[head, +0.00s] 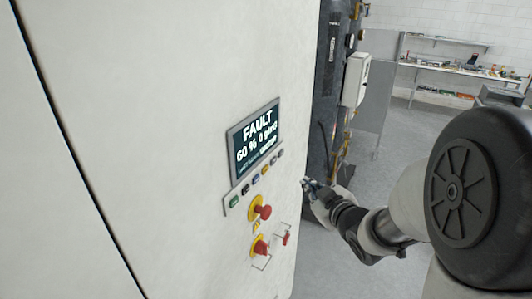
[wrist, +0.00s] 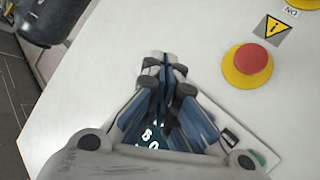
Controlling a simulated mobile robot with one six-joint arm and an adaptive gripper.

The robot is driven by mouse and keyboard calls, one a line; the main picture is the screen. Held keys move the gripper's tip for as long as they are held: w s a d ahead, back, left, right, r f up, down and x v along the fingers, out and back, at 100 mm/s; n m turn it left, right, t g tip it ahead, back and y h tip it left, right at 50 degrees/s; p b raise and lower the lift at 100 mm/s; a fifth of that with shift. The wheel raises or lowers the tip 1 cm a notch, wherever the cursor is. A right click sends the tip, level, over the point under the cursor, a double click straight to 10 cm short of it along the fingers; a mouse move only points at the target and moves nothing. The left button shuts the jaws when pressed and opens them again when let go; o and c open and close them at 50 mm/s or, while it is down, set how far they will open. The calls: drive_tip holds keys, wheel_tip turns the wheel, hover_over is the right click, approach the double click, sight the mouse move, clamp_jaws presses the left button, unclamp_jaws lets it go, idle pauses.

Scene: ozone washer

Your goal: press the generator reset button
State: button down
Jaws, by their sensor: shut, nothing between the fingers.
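The generator control panel (head: 233,160) is on the pale cabinet front. Its screen (head: 257,140) reads "FAULT" and "60 % 0 g/m3". Several small buttons sit in a row (head: 255,180) under the screen, among them a green one (head: 234,202) and a blue one (head: 255,179). Their labels are too small to read, so I cannot tell which is reset. My gripper (head: 306,183) is shut and empty, to the right of the button row. In the wrist view my gripper (wrist: 165,62) covers most of the panel; part of the screen shows between its fingers.
A red mushroom button on a yellow disc (head: 264,211) is below the row; it also shows in the wrist view (wrist: 251,58). A red-and-yellow switch (head: 260,247) and a small red handle (head: 286,238) are lower. Open floor and a workbench (head: 445,67) lie beyond the cabinet.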

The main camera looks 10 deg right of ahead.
sight(265, 170)
drive_tip(key=shift+s+a, duration=0.1)
drive_tip(key=shift+a, duration=0.05)
drive_tip(key=w+a+b, duration=0.1)
drive_tip(key=w+a, duration=0.4)
drive_tip(key=a, duration=0.2)
drive_tip(key=shift+w, duration=0.15)
idle(0.4)
drive_tip(key=shift+a, duration=0.1)
idle(1.2)
drive_tip(key=shift+w+a+b, duration=0.2)
drive_tip(key=shift+a+b, duration=0.05)
drive_tip(key=shift+b, duration=0.2)
drive_tip(key=shift+w+a+r+b, duration=0.1)
drive_tip(key=shift+w+a+b, duration=0.15)
drive_tip(key=shift+a+b, duration=0.1)
idle(0.5)
drive_tip(key=shift+d, duration=0.15)
drive_tip(key=shift+s+d, duration=0.5)
drive_tip(key=shift+d, duration=0.05)
